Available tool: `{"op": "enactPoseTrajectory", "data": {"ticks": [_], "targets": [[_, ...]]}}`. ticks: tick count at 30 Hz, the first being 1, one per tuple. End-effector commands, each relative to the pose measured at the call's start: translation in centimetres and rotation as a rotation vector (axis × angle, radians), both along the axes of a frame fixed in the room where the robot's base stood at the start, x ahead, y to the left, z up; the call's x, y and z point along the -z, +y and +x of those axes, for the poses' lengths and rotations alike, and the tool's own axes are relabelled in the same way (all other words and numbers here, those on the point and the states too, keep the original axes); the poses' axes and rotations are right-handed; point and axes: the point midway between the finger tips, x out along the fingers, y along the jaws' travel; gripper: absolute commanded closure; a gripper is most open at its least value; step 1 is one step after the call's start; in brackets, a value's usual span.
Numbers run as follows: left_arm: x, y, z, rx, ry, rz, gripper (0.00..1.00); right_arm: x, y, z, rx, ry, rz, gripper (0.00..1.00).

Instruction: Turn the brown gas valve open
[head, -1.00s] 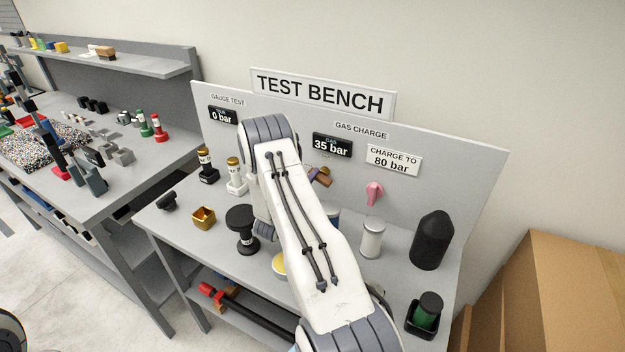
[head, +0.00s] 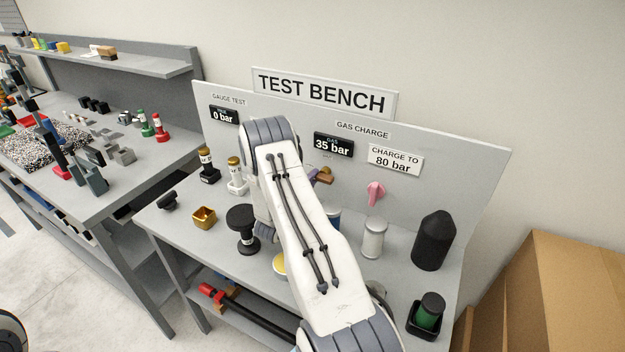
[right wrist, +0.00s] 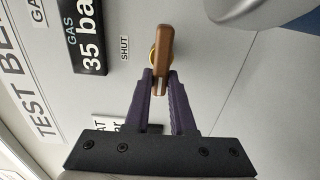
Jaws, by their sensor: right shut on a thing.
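The brown gas valve handle (right wrist: 163,62) is a flat bar on a brass-coloured stem on the grey panel, beside a small "SHUT" label (right wrist: 125,48). In the right wrist view my right gripper (right wrist: 159,82) has its two purple fingers closed on the bar's near end. In the head view the brown handle (head: 326,177) shows just right of my forearm, below the "35 bar" gas display (head: 333,145). My right gripper (head: 313,173) is mostly hidden there behind my arm. My left gripper is not in view.
A pink knob (head: 375,192) is on the panel to the right. Below it stand a silver canister (head: 374,238), a large black cylinder (head: 432,240) and a green-and-black piece in a black holder (head: 427,312). A black spool-like piece (head: 242,226) stands left of my arm.

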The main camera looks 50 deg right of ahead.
Motion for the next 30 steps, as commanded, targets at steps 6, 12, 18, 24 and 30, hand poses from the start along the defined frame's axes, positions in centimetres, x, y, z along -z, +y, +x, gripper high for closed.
{"op": "enactPoseTrajectory", "data": {"ticks": [6,12,18,24,30], "targets": [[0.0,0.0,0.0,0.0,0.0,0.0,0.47,0.1,0.1,0.1,-0.004,0.003,0.0,0.62],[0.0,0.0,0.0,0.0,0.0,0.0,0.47,0.1,0.1,0.0,-0.003,0.001,0.001,0.47],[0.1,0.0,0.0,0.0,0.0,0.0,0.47,0.1,0.3,0.0,-0.002,0.001,0.001,0.47],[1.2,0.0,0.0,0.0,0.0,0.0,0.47,0.3,3.0,-0.7,-0.006,0.002,0.0,0.47],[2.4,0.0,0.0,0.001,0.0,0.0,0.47,0.3,6.9,-1.7,-0.008,0.001,0.001,0.47]]}}
